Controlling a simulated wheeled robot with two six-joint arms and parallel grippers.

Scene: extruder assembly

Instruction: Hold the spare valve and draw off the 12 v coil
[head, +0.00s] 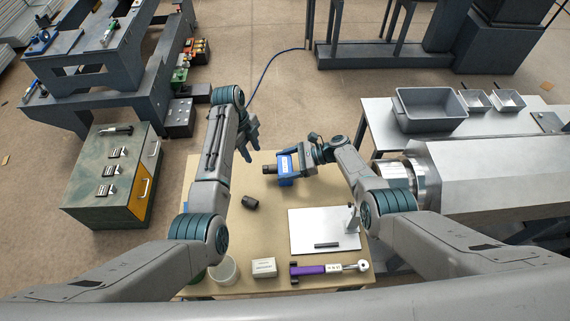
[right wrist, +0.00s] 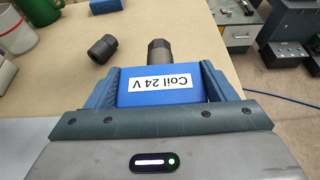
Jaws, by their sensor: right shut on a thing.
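My right gripper (head: 296,165) is shut on a blue coil (head: 285,165), gripping its two sides above the table. In the right wrist view the coil (right wrist: 158,85) has a white label reading "Coil 24 V"; I see no 12 V label. A dark hexagonal valve end (right wrist: 158,52) sticks out of the coil's far side, and also shows in the head view (head: 269,169). A second dark fitting (head: 250,203) lies loose on the table, apart from both grippers. My left gripper (head: 250,150) is empty and looks open, left of the held coil.
A grey bin (head: 430,110) stands on the right bench. The table's middle is mostly clear.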

